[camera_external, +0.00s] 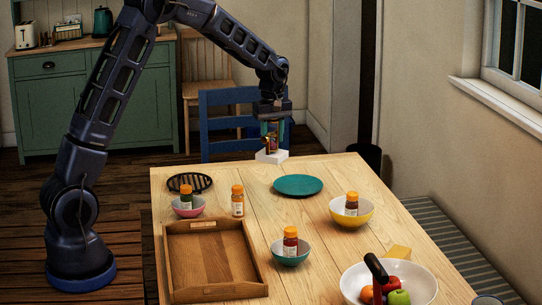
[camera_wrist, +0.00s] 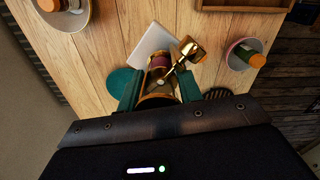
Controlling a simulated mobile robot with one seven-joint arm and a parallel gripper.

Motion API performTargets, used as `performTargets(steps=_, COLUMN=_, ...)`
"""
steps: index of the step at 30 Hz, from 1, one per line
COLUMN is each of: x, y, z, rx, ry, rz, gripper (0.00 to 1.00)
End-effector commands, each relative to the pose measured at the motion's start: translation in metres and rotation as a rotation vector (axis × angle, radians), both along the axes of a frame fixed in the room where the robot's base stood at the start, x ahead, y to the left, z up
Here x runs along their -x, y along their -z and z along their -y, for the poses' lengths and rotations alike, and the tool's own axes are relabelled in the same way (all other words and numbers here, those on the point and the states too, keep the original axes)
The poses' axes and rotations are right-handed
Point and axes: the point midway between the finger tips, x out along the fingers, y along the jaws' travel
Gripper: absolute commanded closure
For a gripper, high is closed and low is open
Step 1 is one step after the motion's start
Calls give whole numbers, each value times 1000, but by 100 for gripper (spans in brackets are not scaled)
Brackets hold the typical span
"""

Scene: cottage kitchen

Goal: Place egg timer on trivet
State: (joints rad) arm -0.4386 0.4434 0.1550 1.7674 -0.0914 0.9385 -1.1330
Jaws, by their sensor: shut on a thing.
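My gripper (camera_external: 271,127) is over the far edge of the table, its green fingers shut on a brass-coloured thing with a dark red part, which I take for the egg timer (camera_wrist: 160,64). The egg timer also shows small between the fingers in the external view (camera_external: 271,143). It is over a white block (camera_external: 271,157), and I cannot tell whether it touches it. The trivet (camera_external: 190,183) is a dark, slatted round lying flat at the table's far left. Part of it shows beside my gripper in the wrist view (camera_wrist: 217,94).
A teal plate (camera_external: 298,185) lies right of the trivet. Bowls with orange-capped jars, one pink (camera_external: 188,209), one teal (camera_external: 290,257) and one yellow (camera_external: 351,216), stand around. A lone jar (camera_external: 237,201) stands near the trivet, behind a wooden tray (camera_external: 211,260). A fruit bowl (camera_external: 413,273) is at front right.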

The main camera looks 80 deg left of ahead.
Motion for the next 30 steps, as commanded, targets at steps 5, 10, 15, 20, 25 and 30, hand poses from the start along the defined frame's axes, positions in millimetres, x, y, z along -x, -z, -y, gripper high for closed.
performTargets(steps=5, x=28, y=-3, z=-65, rx=-1, ry=-124, rz=2, gripper=100)
performTargets(steps=10, x=58, y=-5, z=-122, rx=-3, ry=-236, rz=3, gripper=100)
performTargets(steps=15, x=95, y=-6, z=-174, rx=-3, ry=-346, rz=2, gripper=100)
performTargets(steps=20, x=132, y=-7, z=-221, rx=-4, ry=-448, rz=3, gripper=100)
performTargets(steps=25, x=176, y=-8, z=-265, rx=-5, ry=-551, rz=1, gripper=100)
performTargets(steps=30, x=212, y=-10, z=-298, rx=-7, ry=-632, rz=2, gripper=100)
